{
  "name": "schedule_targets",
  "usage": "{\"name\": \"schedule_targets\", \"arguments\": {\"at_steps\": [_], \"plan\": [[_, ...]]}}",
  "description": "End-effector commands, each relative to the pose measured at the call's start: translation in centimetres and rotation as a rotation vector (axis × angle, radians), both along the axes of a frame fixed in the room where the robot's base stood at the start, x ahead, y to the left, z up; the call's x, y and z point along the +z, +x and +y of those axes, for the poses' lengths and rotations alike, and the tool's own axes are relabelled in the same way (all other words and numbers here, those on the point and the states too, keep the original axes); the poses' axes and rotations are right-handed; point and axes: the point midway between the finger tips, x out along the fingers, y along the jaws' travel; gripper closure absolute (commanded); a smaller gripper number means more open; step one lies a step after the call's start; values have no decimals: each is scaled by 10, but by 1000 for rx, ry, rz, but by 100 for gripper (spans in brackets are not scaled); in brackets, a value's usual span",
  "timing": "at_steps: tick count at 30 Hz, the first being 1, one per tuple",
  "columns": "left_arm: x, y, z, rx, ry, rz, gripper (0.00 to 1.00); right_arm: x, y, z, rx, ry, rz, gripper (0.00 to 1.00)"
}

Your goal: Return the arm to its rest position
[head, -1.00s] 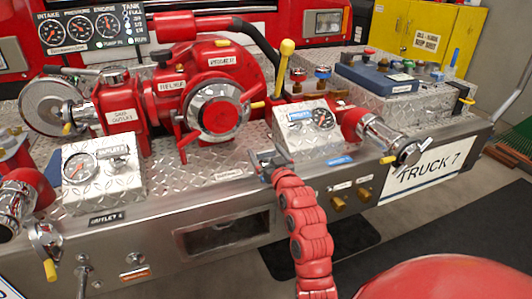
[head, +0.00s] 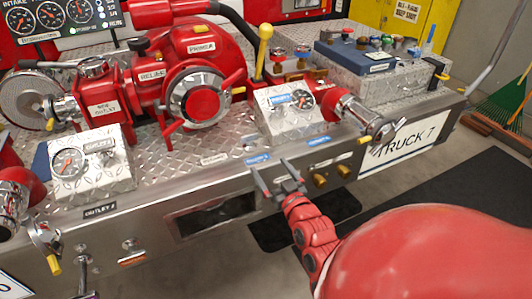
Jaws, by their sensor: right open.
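My right arm, red and segmented, comes up from the bottom of the head view. Its gripper (head: 279,178) is open and empty, with two grey fingers apart. It is in front of the steel front edge of the bumper (head: 150,218), below the gauge box with a blue label (head: 290,112). I cannot tell whether the fingers touch the edge. My left gripper does not show.
A red pump (head: 195,85) stands on the diamond-plate deck. A yellow-knobbed lever (head: 265,32), a second gauge box (head: 88,165) and a chrome outlet (head: 370,120) are nearby. A TRUCK 7 sign (head: 405,142) hangs at the right. The floor below holds a dark mat (head: 305,218).

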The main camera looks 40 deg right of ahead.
Motion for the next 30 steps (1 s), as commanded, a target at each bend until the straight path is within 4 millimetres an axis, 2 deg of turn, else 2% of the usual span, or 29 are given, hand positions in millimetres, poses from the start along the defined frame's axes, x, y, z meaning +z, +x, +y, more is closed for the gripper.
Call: {"name": "schedule_targets", "arguments": {"at_steps": [1,4,23,26,30], "plan": [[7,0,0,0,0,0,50,2,-3,0,-1,2,3,0],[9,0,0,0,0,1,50,1,-7,2,-1,3,1,0],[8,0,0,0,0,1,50,0,-7,1,-4,3,-9,0],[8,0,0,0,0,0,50,5,-5,-2,-23,5,-59,0],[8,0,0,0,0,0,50,21,-2,-11,-86,-4,-235,0]]}}
